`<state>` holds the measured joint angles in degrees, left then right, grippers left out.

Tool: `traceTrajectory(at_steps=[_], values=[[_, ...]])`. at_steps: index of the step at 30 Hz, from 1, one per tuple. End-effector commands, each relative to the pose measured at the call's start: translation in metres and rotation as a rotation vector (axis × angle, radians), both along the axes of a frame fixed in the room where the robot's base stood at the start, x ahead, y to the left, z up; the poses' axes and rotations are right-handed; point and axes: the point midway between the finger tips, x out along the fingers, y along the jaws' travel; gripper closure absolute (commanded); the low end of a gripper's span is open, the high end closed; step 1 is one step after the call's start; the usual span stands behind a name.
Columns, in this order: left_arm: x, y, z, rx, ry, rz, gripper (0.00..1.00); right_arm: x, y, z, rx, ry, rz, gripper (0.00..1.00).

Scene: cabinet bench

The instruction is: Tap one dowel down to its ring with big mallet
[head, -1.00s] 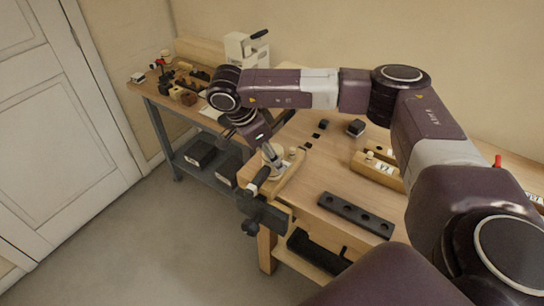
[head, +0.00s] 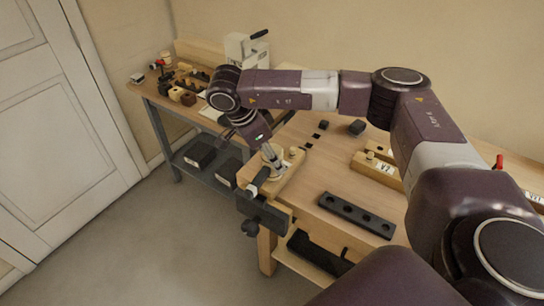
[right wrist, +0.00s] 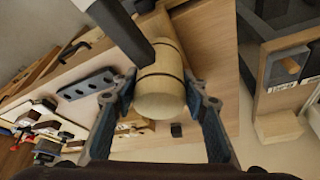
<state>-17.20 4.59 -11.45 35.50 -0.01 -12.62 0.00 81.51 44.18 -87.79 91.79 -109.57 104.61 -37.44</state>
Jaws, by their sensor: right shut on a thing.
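In the right wrist view, a pale wooden mallet head (right wrist: 158,98) with dark bands lies between the two fingers of my right gripper (right wrist: 163,118). A dark bar, seemingly its handle (right wrist: 122,30), runs to the upper left. In the head view my right gripper (head: 268,155) is shut on the mallet, low over a pale wooden block (head: 289,172) at the bench's left end. Short pale dowels (head: 293,152) show beside the gripper. Their rings are too small to make out, and the gripper hides part of the block. My left gripper is not in view.
A black vise (head: 262,209) is at the bench's front left corner. A black holed rack (head: 356,215) lies on the bench (head: 330,170), with a black cube (head: 357,127) behind. Wooden blocks (head: 378,168) stand to the right. A second table (head: 150,92) holds several tools.

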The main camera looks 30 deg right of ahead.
Motion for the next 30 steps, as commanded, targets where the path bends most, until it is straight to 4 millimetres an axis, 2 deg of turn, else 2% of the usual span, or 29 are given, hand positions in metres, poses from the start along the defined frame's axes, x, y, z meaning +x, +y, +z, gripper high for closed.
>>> traceTrajectory(at_steps=[9, 20, 30], values=[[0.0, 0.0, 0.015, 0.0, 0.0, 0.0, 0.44, 0.0, 0.0, 0.022, 0.001, 0.001, 0.0, 0.98], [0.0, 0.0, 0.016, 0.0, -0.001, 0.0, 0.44, 0.0, 0.0, 0.026, 0.001, 0.0, 0.0, 0.98], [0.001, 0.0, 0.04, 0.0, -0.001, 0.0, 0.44, 0.0, 0.0, 0.066, 0.0, -0.001, 0.0, 0.98]])
